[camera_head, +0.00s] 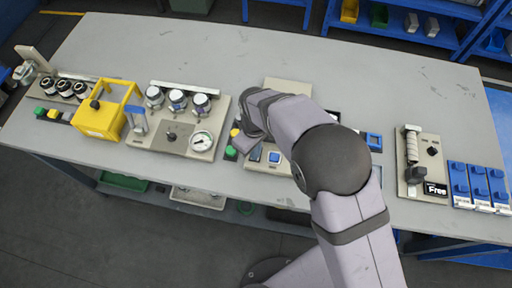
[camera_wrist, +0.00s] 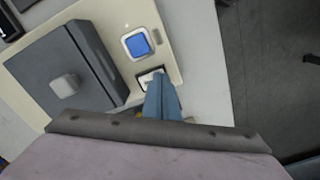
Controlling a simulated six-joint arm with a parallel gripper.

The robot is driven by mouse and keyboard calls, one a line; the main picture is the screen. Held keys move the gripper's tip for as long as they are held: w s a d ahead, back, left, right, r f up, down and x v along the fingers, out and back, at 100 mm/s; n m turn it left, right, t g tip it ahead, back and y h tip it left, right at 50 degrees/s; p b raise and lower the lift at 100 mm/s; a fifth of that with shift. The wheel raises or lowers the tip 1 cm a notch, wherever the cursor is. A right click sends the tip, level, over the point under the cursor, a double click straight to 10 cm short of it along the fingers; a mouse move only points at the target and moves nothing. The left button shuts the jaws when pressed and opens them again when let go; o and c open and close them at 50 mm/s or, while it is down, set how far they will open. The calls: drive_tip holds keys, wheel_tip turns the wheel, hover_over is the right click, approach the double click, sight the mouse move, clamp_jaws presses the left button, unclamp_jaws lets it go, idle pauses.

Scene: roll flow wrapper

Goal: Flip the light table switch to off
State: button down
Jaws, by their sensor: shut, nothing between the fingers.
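The light table switch is not clearly identifiable. In the wrist view, a small black-framed switch (camera_wrist: 146,78) sits on a beige panel (camera_wrist: 174,63), partly hidden behind my fingertips. A blue square button (camera_wrist: 137,44) in a white frame is just beyond it. The blue button also shows in the head view (camera_head: 274,157). My gripper (camera_wrist: 158,76) is shut and empty, with its blue fingers over or at the small switch. I cannot tell whether they touch it. In the head view my arm hides much of this panel.
A grey box with a pale knob (camera_wrist: 64,85) stands on the panel beside my fingers. A gauge panel (camera_head: 148,140) and a yellow box (camera_head: 92,121) are to the left. A panel with a "Free" display (camera_head: 435,188) is to the right. The back of the table (camera_head: 250,55) is clear.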

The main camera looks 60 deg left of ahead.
wheel_tip(320, 180, up, 7)
drive_tip(key=p, duration=0.4)
drive_tip(key=shift+p, duration=0.3)
drive_tip(key=shift+f, duration=0.1)
idle(0.5)
drive_tip(key=d+f+m, duration=0.1)
drive_tip(key=d, duration=0.1)
drive_tip(key=s+d+f+m+h, duration=0.1)
drive_tip(key=d+f, duration=0.1)
drive_tip(key=d, duration=0.1)
drive_tip(key=d+f+m, duration=0.1)
drive_tip(key=d, duration=0.1)
drive_tip(key=shift+s+d+f+m+h, duration=0.15)
drive_tip(key=shift+s+d+m+h, duration=0.05)
drive_tip(key=shift+s+m+h, duration=0.1)
drive_tip(key=w+d+r+m, duration=0.4)
drive_tip(key=d+r+m, duration=0.1)
drive_tip(key=d, duration=0.8)
drive_tip(key=w+d+r+m+y, duration=0.1)
drive_tip(key=w+d+r+m, duration=0.4)
drive_tip(key=d, duration=0.9)
drive_tip(key=w+d+r+m, duration=0.4)
drive_tip(key=d+m, duration=0.3)
drive_tip(key=d, duration=0.7)
drive_tip(key=shift+w+r+y, duration=0.3)
drive_tip(key=shift+w+r, duration=0.05)
drive_tip(key=shift+r, duration=0.15)
